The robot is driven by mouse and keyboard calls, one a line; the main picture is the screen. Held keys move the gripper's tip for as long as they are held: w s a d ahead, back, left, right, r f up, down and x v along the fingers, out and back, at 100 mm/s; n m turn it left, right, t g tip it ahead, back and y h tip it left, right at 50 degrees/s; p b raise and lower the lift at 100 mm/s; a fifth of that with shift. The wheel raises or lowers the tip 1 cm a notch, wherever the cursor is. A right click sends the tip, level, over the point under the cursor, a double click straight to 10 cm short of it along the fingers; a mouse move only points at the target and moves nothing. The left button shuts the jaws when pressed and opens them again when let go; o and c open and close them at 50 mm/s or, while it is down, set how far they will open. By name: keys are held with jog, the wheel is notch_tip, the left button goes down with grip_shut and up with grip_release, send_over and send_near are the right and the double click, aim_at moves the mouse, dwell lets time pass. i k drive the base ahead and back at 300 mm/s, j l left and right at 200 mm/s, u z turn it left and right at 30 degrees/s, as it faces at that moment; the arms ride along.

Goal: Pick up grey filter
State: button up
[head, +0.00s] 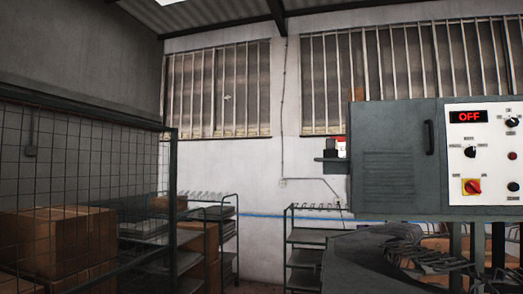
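I cannot make out a grey filter in the head view. My gripper is not in view. The grey machine cabinet (396,152) stands at the right, with a black handle on its door and a slotted panel. Its white control panel (484,150) has knobs, a red-and-yellow switch and a display reading OFF. On the cabinet's left side a small dark ledge (331,166) carries a dark item and a white-and-red item (341,147), too small to identify.
A wire mesh fence (90,150) runs along the left, with cardboard boxes (55,243) behind it. Wire-topped metal racks (305,235) stand near the back wall. Dark, curved machine parts (365,262) fill the lower right. A floor gap shows between the racks.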

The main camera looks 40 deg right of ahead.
aim_at(330, 143)
jog(key=i+j, duration=0.15)
jog(key=i, duration=0.4)
jog(key=i+j+u, duration=0.15)
jog(key=i, duration=0.45)
jog(key=i+z, duration=0.25)
jog(key=z, duration=0.15)
jog(key=i+z, duration=0.3)
jog(key=z, duration=0.15)
jog(key=i+j+z, duration=0.1)
jog(key=i+z, duration=0.15)
jog(key=z, duration=0.15)
jog(key=i+j+z, duration=0.2)
jog(key=z, duration=0.25)
